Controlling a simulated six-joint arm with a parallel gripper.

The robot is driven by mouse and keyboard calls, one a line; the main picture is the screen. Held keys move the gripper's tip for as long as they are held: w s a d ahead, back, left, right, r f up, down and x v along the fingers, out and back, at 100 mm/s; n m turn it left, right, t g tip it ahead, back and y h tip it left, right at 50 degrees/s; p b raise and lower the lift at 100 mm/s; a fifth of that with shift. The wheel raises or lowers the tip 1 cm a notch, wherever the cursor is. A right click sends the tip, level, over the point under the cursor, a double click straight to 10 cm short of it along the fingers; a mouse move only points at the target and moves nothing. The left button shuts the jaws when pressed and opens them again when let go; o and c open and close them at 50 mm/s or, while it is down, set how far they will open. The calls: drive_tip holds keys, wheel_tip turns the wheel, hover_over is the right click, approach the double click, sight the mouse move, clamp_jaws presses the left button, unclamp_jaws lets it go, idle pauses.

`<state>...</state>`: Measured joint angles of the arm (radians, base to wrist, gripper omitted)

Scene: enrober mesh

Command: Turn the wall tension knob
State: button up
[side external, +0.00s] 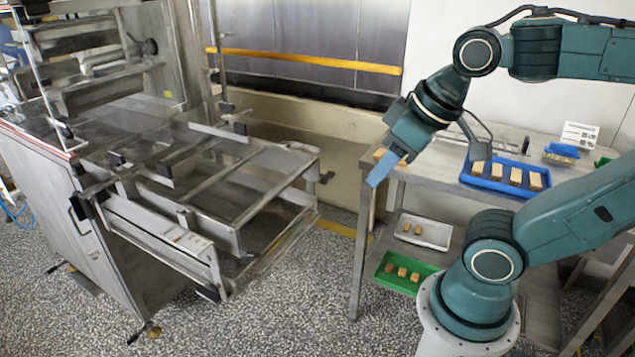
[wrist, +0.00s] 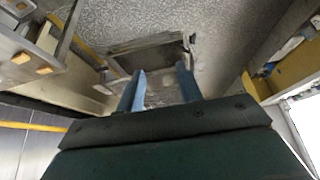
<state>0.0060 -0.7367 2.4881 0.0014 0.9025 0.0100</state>
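The metal enrober machine (side external: 200,170) stands on the left of the side view, with its mesh conveyor frame reaching toward the middle. I cannot tell which is the wall tension knob. My gripper (side external: 384,168) points down, right of the conveyor end and apart from it. In the wrist view, the two blue fingers of my gripper (wrist: 160,88) are spread with nothing between them.
A metal table (side external: 440,168) stands at right, with a blue tray (side external: 478,181) of brown pieces on top. A white tray (side external: 433,241) and a green tray (side external: 425,268) sit lower. A yellow rail (side external: 305,60) runs along the back wall. Speckled floor lies open between machine and table.

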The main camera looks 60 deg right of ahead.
drive_tip(key=shift+w+d+r, duration=0.15)
drive_tip(key=shift+w+r, duration=0.05)
drive_tip(key=shift+w, duration=0.15)
drive_tip(key=c, duration=0.4)
drive_tip(key=w+d+r+m, duration=0.1)
drive_tip(key=w, duration=0.1)
drive_tip(key=w+d+m+g, duration=0.1)
drive_tip(key=w+d+m, duration=0.1)
drive_tip(key=w, duration=0.1)
drive_tip(key=w+d+r+m, duration=0.1)
drive_tip(key=w+m, duration=0.1)
drive_tip(key=w, duration=0.1)
drive_tip(key=shift+d+r+g+h, duration=0.35)
drive_tip(key=shift+d+g+h, duration=0.05)
clamp_jaws()
drive_tip(key=w+d+f+m+g, duration=0.1)
drive_tip(key=w+d+f+m, duration=0.2)
drive_tip(key=d, duration=0.5)
drive_tip(key=w+d+f+m+g, duration=0.1)
drive_tip(key=w+d+f+m, duration=0.3)
drive_tip(key=w+d, duration=0.3)
drive_tip(key=w+d+f+m+g, duration=0.1)
drive_tip(key=w+d+f+m, duration=0.2)
drive_tip(key=w+d+m, duration=0.2)
drive_tip(key=d, duration=0.3)
drive_tip(key=shift+w+d+f+m+g, duration=0.3)
drive_tip(key=shift+d+m+g, duration=0.05)
drive_tip(key=shift+m+g, duration=0.05)
